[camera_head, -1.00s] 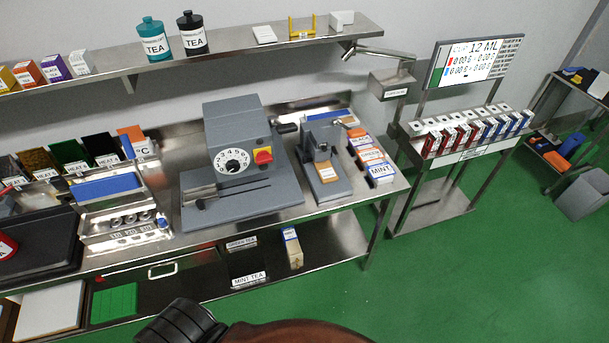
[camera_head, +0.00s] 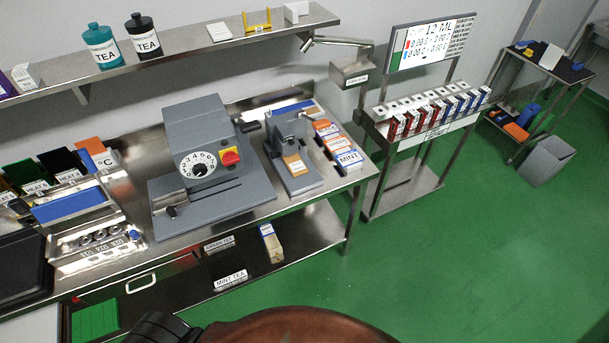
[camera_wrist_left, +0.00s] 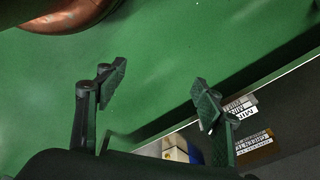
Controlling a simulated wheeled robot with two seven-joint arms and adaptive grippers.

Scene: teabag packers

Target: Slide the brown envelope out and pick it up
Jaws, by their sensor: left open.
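I cannot make out a clear brown envelope. The nearest match is a small flat orange-brown piece with a white label (camera_head: 295,165), lying on the base of the small grey press (camera_head: 290,150) on the steel bench in the head view. My left gripper (camera_wrist_left: 160,92) is open and empty in the left wrist view, over green floor near the lower shelf's edge, apart from the bench-top things. My right gripper is in neither view.
A grey dial machine (camera_head: 195,135) stands left of the press, and a packet tray with a MINT label (camera_head: 349,160) right of it. A blue-topped carton (camera_head: 271,242) is on the lower shelf. A rack stand (camera_head: 410,128) is farther right. Green floor (camera_head: 460,250) is clear at right.

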